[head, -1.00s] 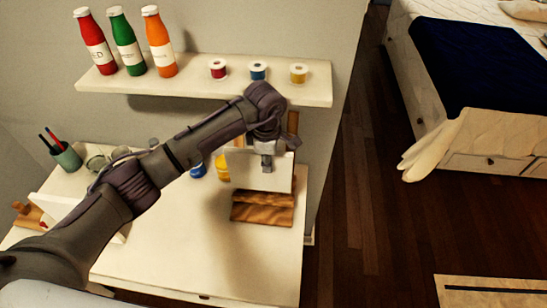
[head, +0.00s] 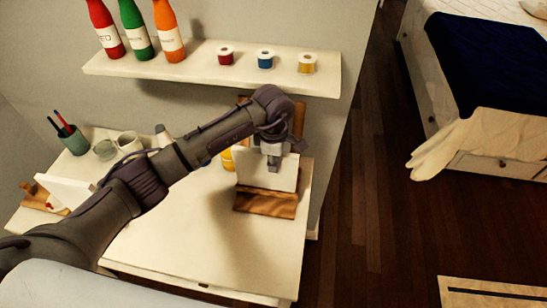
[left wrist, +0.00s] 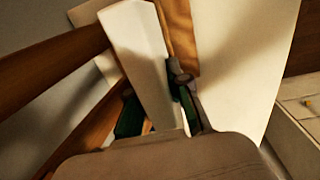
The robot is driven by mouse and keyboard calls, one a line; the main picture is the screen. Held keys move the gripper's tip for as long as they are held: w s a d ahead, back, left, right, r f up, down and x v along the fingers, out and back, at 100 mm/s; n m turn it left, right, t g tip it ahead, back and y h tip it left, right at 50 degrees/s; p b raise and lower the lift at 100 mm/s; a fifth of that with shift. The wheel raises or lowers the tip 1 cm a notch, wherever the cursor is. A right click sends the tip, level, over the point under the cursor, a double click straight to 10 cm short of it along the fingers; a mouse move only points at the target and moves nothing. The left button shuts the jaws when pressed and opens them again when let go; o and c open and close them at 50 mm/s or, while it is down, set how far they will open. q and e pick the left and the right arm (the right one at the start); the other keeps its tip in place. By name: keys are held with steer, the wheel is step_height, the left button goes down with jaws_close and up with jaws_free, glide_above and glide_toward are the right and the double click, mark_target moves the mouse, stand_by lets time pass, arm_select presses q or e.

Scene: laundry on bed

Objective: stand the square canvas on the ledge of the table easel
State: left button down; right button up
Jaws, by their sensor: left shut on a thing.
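The white square canvas (head: 283,178) stands nearly upright at the wooden table easel (head: 266,202), at the right end of the white table. Its lower edge is at the easel's ledge; I cannot tell whether it bears on it. My left gripper (head: 273,163) is shut on the canvas's upper edge. In the left wrist view the canvas (left wrist: 140,50) shows edge-on between the fingers, with the easel's wood (left wrist: 180,35) close by. My arm hides part of the easel's upper frame. My right gripper is not in view.
A shelf (head: 205,72) with bottles and several spools hangs above the easel. A yellow jar (head: 227,158) stands just left of the canvas. A pen cup (head: 74,140), a mug (head: 130,143) and another white panel (head: 68,191) on a wooden stand are at the left. The table's front is clear.

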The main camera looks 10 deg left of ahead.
arm_select(q)
steer(key=shift+f, duration=0.35)
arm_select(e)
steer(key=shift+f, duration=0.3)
arm_select(q)
steer(key=c, duration=1)
jaws_free()
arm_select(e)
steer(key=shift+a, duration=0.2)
arm_select(q)
steer(key=r, duration=1.2)
steer(key=shift+s, duration=0.4)
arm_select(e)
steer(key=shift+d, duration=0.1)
arm_select(q)
steer(key=shift+s+f, duration=0.1)
